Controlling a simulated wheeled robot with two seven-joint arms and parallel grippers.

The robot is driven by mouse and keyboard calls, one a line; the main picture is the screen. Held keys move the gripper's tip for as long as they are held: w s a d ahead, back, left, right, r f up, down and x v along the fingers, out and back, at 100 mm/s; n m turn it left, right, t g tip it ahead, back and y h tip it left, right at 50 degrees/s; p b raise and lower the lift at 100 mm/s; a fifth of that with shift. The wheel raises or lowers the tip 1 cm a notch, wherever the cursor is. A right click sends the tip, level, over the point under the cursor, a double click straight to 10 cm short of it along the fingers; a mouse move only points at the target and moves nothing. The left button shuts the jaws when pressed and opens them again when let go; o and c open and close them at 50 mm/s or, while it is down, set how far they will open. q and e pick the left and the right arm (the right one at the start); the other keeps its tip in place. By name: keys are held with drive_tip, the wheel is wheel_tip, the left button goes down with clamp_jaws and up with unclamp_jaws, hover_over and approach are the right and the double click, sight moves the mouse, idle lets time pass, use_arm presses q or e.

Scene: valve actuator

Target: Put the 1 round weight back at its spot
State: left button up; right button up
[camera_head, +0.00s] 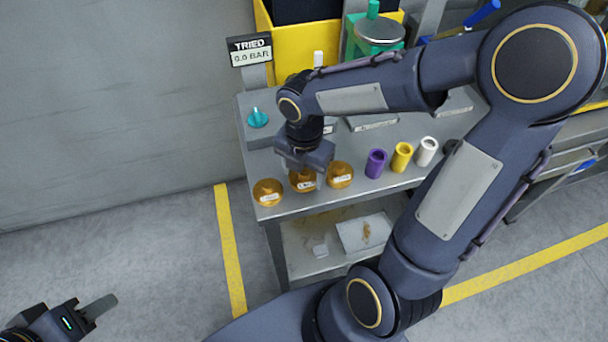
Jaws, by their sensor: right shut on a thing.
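Three round brass-coloured weights with pale labels are at the near left part of the grey bench top. The left weight (267,192) and the right weight (340,175) stand on either side of the middle weight (303,181). My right gripper (304,166) points down over the middle weight and is shut on it. Its fingers are partly hidden by the gripper body, and I cannot tell whether this weight touches the bench. My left gripper (97,308) is at the lower left, over the floor and away from the bench; its finger opening does not show clearly.
Purple (376,163), yellow (402,157) and white (426,151) cylinders stand right of the weights. A yellow bin (270,50) stands at the back. My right arm crosses the bench.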

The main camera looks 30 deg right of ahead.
drive_tip(key=shift+f, duration=0.85)
drive_tip(key=shift+f, duration=0.15)
drive_tip(key=o, duration=1)
